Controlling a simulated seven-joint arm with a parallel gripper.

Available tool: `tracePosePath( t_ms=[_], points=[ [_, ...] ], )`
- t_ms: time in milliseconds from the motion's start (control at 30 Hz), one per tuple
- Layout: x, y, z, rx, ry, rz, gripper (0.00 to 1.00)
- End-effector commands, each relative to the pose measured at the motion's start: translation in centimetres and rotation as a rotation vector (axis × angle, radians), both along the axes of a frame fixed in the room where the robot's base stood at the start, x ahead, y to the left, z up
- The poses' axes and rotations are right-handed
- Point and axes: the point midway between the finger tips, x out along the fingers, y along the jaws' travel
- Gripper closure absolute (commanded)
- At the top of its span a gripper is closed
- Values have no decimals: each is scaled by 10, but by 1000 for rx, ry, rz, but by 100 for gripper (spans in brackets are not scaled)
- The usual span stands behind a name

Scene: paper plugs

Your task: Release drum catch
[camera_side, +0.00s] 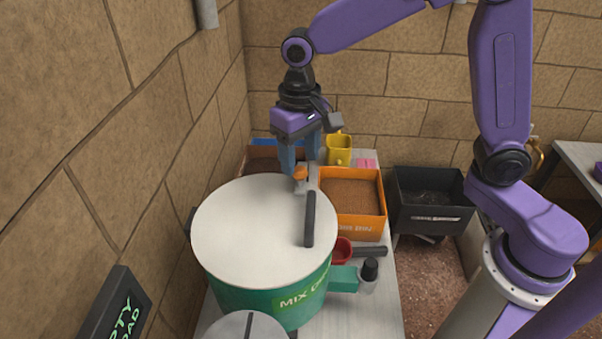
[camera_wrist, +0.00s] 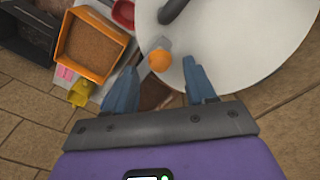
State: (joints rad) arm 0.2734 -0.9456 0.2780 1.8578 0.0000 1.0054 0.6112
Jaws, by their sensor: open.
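The green drum (camera_side: 270,298) with a MIX label stands on the bench under a pale round lid (camera_side: 255,225). Its lid also fills the upper right of the wrist view (camera_wrist: 235,45). An orange knob (camera_side: 300,173) on a grey tab sits at the lid's far rim and looks like the catch. In the wrist view the orange knob (camera_wrist: 159,61) lies between the fingertips. My gripper (camera_side: 301,163) points down over the knob, its blue fingers (camera_wrist: 160,74) open and empty. I cannot tell whether either finger touches the knob.
A dark bar handle (camera_side: 309,219) stands on the lid near my gripper. An orange bin (camera_side: 350,193) of brown material, a yellow cup (camera_side: 338,149), a red scoop (camera_side: 342,251) and a black bin (camera_side: 428,200) are to the right. A stone wall is close on the left.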

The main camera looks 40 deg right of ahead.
Motion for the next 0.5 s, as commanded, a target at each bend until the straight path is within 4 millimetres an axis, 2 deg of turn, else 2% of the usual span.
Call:
tracePosePath(
  t_ms=[167,500],
  points=[
    [0,0,-2,0,1,0,45],
    [0,0,-18,-1,2,0,45]
  ],
)
